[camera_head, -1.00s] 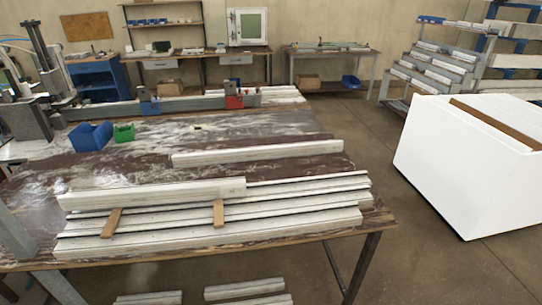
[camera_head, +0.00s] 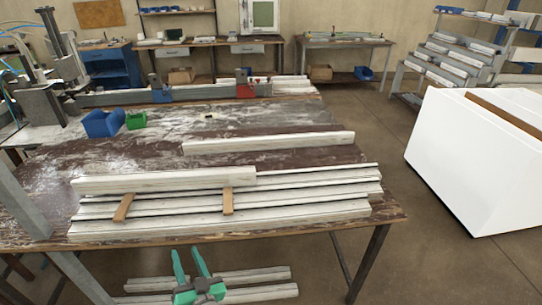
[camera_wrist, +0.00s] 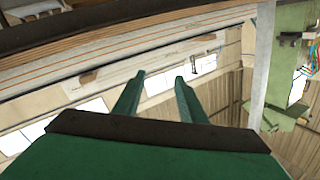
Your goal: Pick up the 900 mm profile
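Several pale white profiles lie on the worktable, and no length marking is legible, so I cannot tell which is the 900 mm one. One profile (camera_head: 270,143) lies alone toward the middle of the table. Another profile (camera_head: 165,180) lies on top of the front stack, above two wooden strips. Longer profiles (camera_head: 300,212) lie beneath it. My gripper (camera_head: 185,252) has green fingers and is at the bottom of the head view, in front of the table's near edge. It is open and empty. Its spread fingers also show in the wrist view (camera_wrist: 160,77).
The table's near edge (camera_head: 240,236) lies between my gripper and the stack. More profiles (camera_head: 250,293) lie low under the table. A blue bin (camera_head: 101,124) and a green bin (camera_head: 136,121) stand at left. A large white box (camera_head: 470,160) stands right.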

